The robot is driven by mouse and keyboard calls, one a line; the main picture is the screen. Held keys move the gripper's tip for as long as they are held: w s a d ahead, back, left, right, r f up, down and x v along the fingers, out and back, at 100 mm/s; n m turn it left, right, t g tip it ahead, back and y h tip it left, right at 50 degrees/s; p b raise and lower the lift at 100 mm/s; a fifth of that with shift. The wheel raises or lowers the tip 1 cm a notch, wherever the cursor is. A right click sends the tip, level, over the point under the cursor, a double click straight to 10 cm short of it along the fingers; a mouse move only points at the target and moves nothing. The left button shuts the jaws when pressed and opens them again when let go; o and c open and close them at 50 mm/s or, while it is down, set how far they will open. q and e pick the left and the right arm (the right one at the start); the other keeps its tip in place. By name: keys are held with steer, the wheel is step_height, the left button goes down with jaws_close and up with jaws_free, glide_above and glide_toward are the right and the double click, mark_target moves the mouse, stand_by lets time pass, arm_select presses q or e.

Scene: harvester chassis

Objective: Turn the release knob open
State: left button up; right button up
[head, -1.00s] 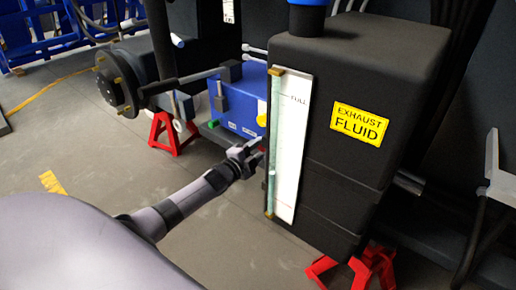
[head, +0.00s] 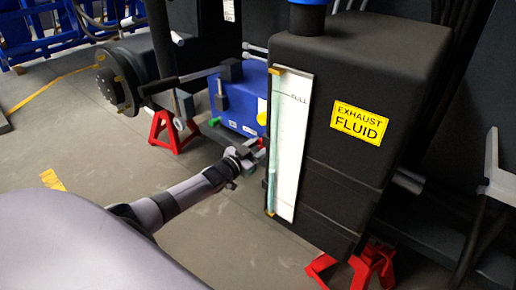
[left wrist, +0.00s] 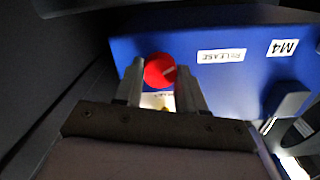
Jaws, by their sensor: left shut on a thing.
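The red release knob (left wrist: 159,70) is on the face of a blue box (left wrist: 120,45), left of a white RELEASE label (left wrist: 221,56) in the left wrist view. My left gripper (left wrist: 159,80) has one finger on each side of the knob and is shut on it. My right gripper is not in view.
A black exhaust fluid tank (head: 345,80) with a white level gauge (head: 290,145) stands close to the right of my left gripper. Red stands (head: 175,132) are on the floor. A second label, M4 (left wrist: 283,47), is on the box. Open floor lies at the left.

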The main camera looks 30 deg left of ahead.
arm_select(q)
steer(key=n, duration=0.4)
steer(key=shift+f+n+b, duration=0.1)
steer(key=shift+n+b, duration=0.2)
steer(key=shift+b, duration=0.05)
steer(key=n, duration=0.3)
steer(key=shift+n+b, duration=0.3)
steer(key=shift+b, duration=0.1)
steer(key=shift+n, duration=1)
steer(key=shift+n+b, duration=0.45)
steer(key=shift+n, duration=0.45)
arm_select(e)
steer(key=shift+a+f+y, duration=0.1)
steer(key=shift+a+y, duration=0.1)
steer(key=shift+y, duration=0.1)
arm_select(q)
steer(key=o, duration=1.1)
steer(key=shift+c, duration=0.2)
steer(key=shift+s, duration=0.15)
